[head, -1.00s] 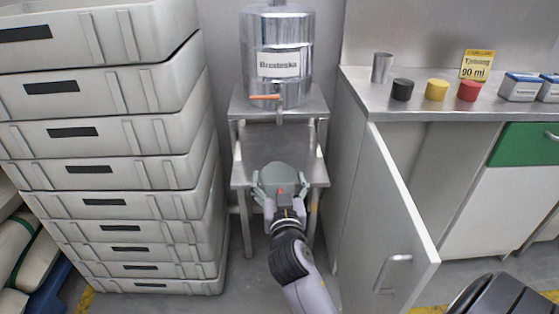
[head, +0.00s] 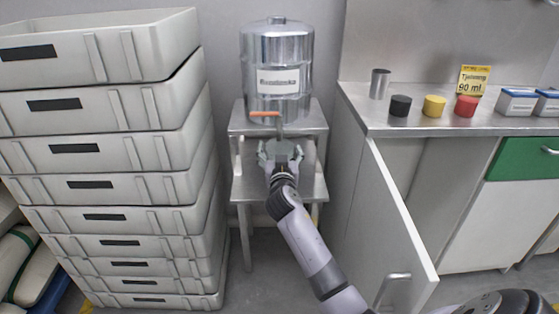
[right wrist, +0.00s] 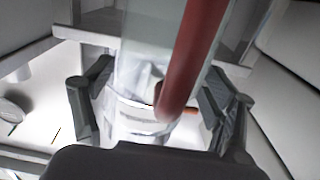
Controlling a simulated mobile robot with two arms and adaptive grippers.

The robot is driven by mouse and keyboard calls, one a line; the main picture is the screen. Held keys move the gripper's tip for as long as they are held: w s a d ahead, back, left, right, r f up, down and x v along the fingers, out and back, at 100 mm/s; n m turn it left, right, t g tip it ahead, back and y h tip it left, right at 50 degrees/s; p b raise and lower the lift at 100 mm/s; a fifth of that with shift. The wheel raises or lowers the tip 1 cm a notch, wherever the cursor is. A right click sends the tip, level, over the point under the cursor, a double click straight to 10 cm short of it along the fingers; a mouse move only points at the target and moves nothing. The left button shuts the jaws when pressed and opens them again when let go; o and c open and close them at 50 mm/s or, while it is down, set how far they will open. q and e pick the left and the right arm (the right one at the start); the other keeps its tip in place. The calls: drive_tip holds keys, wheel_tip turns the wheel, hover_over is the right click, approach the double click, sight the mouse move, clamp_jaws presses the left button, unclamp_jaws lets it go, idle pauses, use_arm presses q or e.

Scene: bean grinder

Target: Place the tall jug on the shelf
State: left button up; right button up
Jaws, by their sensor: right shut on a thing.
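My right gripper (head: 281,160) is at the steel stand, in front of the tank's tap and over the lower shelf (head: 250,188). It is shut on a tall clear jug. In the right wrist view the jug (right wrist: 145,50) stands between the two fingers (right wrist: 155,115), with its dark red handle (right wrist: 192,50) towards the camera. In the head view the jug (head: 283,147) is mostly hidden by the gripper, and whether its base touches the shelf cannot be told. My left gripper is not in view.
A steel tank (head: 277,55) with an orange tap lever (head: 264,114) stands on the upper shelf (head: 310,118). Stacked grey crates (head: 120,165) rise to the left. An open cabinet door (head: 390,225) is to the right. The counter (head: 440,120) holds a metal cup (head: 379,83) and coloured pots.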

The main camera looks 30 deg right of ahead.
sight(279, 149)
drive_tip(key=f, duration=0.1)
drive_tip(key=w+f+b, duration=0.1)
drive_tip(key=shift+w+d+f, duration=0.15)
drive_tip(key=shift+d+f, duration=0.15)
drive_tip(key=shift+d, duration=0.1)
drive_tip(key=shift+f, duration=0.5)
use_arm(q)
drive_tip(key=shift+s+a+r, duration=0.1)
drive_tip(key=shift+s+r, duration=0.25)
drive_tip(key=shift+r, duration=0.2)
use_arm(e)
drive_tip(key=shift+f+b, duration=0.1)
drive_tip(key=shift+b, duration=0.2)
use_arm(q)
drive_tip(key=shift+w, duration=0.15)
use_arm(e)
drive_tip(key=o, duration=1.6)
drive_tip(key=shift+c, duration=0.2)
